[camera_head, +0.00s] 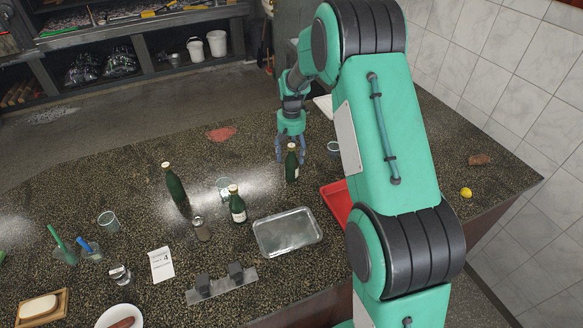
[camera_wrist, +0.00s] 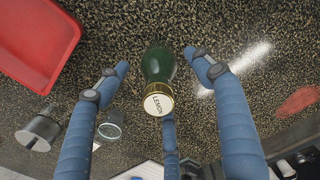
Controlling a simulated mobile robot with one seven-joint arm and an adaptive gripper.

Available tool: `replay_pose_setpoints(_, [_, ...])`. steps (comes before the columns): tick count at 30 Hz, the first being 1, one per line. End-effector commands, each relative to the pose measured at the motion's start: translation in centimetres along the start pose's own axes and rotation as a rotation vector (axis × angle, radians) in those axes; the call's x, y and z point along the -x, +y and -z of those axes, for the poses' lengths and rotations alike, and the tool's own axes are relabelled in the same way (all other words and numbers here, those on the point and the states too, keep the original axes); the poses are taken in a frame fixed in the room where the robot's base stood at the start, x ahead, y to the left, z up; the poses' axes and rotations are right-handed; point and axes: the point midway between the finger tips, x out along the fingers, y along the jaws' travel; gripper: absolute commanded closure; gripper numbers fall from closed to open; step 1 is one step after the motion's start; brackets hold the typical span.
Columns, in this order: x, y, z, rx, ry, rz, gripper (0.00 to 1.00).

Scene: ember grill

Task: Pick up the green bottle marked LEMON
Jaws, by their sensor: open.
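The green bottle marked LEMON (camera_wrist: 158,68) stands between my blue fingers in the wrist view, its pale cap turned to the camera with LEMON readable on it. In the head view this appears to be the dark green bottle (camera_head: 292,168) upright on the speckled counter. My gripper (camera_head: 289,152) hangs just behind and above it, its fingers pointing down. In the wrist view my gripper (camera_wrist: 157,66) is open, with fingers left, right and below the bottle; gaps show at both sides. Whether the lower finger touches it is unclear.
Two other green bottles (camera_head: 175,184) (camera_head: 237,206) stand to the left. A metal tray (camera_head: 288,232) lies in front, and a red tray (camera_head: 336,203) sits to the right, partly behind my arm. A clear glass (camera_head: 333,149) stands right of the bottle.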

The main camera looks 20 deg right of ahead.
Motion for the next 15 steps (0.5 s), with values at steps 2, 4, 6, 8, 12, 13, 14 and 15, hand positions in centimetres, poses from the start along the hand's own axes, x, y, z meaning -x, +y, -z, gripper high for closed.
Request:
replay_pose_setpoints(2, [-0.9,-0.01,-0.02,0.0,-0.001,0.0,0.34])
replay_pose_setpoints(4, [-1.31,-0.01,-0.02,0.0,-0.001,0.0,0.34])
replay_pose_setpoints(6, [-1.53,-0.01,-0.02,0.0,0.0,0.0,0.34])
replay_pose_setpoints(8, [-1.59,-0.01,-0.01,0.0,0.0,0.0,0.34])
replay_pose_setpoints(12, [-1.59,-0.01,-0.01,0.0,0.0,0.0,0.34])
replay_pose_setpoints(13, [-1.59,-0.01,-0.01,0.0,0.0,0.0,0.34])
replay_pose_setpoints(14, [-1.59,-0.01,-0.02,0.0,0.0,0.0,0.34])
replay_pose_setpoints(15, [-1.6,-0.01,-0.02,0.0,0.0,0.0,0.34])
